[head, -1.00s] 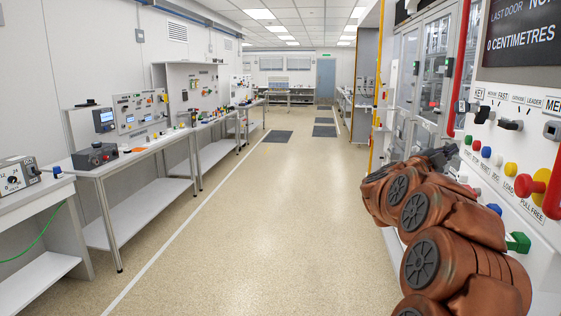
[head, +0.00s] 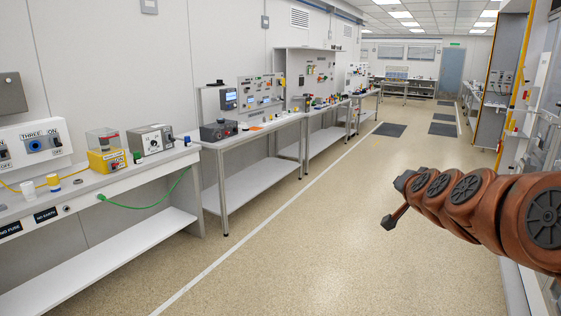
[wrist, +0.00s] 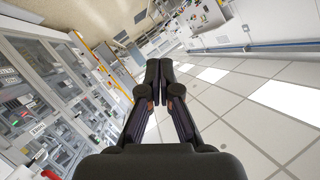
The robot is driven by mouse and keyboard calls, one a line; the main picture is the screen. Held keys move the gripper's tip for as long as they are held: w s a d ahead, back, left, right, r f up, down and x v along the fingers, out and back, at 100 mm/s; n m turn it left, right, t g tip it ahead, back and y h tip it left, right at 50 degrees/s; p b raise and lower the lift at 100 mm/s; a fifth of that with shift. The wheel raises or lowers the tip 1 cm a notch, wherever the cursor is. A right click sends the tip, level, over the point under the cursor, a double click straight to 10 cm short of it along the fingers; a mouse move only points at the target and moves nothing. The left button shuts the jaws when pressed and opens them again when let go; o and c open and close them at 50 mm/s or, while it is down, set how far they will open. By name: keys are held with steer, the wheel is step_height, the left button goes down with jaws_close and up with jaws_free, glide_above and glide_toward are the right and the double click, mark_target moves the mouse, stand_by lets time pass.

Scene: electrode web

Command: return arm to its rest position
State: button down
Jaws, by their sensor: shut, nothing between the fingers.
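My copper-coloured arm (head: 470,205) reaches in from the right edge of the head view, over the open floor. My gripper (head: 388,222) is the small dark tip at the arm's left end, small in that view. In the wrist view, the two black fingers of my gripper (wrist: 159,72) are closed together at their tips, with nothing between them. The gripper touches nothing that I can see. The wrist view is tilted, with the ceiling panels at the right and glass-fronted cabinets (wrist: 45,95) at the left.
White workbenches (head: 262,135) line the left wall, with a nearer bench (head: 100,185) carrying switches, cups and a green cable. The speckled floor (head: 330,240) between benches and arm is clear. A yellow-edged column (head: 517,75) stands at the right.

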steer(key=s+a+f+n+g+y, duration=0.5)
steer(key=s+a+f+n+g, duration=0.15)
steer(key=s+a+f, duration=0.8)
steer(key=s+f+g, duration=0.2)
steer(key=s+g, duration=0.1)
steer(key=s, duration=0.6)
steer(key=s+f+n+g+h, duration=0.1)
steer(key=s+f+g, duration=0.1)
steer(key=s, duration=0.8)
steer(key=s+f+n+g+h, duration=0.1)
steer(key=s+g, duration=0.3)
steer(key=s, duration=0.6)
steer(key=shift+s+d+f+p, duration=0.2)
steer(key=shift+f+p, duration=0.15)
steer(key=shift+f, duration=0.2)
steer(key=shift+n+g, duration=0.25)
